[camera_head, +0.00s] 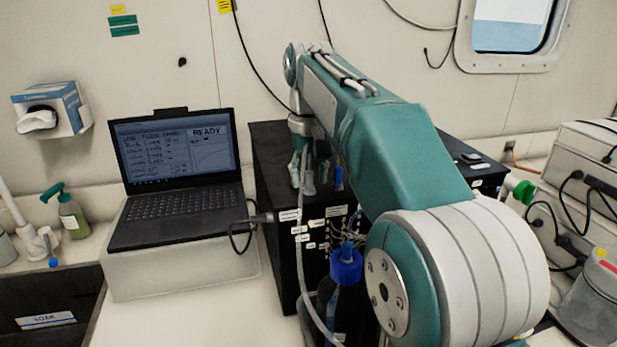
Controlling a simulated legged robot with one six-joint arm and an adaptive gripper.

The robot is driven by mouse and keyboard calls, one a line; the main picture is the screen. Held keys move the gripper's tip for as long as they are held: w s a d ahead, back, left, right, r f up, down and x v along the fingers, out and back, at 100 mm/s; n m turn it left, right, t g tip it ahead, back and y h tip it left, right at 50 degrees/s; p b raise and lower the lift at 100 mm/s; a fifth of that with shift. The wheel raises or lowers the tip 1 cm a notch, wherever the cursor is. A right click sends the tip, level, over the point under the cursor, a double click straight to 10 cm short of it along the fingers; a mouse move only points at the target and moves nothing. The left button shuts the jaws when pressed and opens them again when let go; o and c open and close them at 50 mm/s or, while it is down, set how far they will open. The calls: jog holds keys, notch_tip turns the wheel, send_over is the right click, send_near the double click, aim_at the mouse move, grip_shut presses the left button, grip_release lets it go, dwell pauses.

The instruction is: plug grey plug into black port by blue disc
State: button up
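A grey plug (262,218) with a looped black cable shows between the laptop and the black box (285,255), against the box's left edge. I cannot tell whether it sits in a port. The box's front carries white labels, thin wires and small sockets, partly hidden by my arm. No black port or blue disc can be made out clearly. A small blue piece (338,178) shows beside my gripper. My gripper (303,188) points down over the box top, above and right of the plug. Its fingers are too small to tell open from shut.
A laptop (180,205) reading READY stands on a pale block (185,265). A blue-capped bottle (346,268) stands before the box. A dark SOAK basin (50,310) is at lower left. Cabled equipment (585,180) fills the right. The counter front at centre left is clear.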

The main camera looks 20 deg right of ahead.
grip_shut()
jog(key=shift+r, duration=2.95)
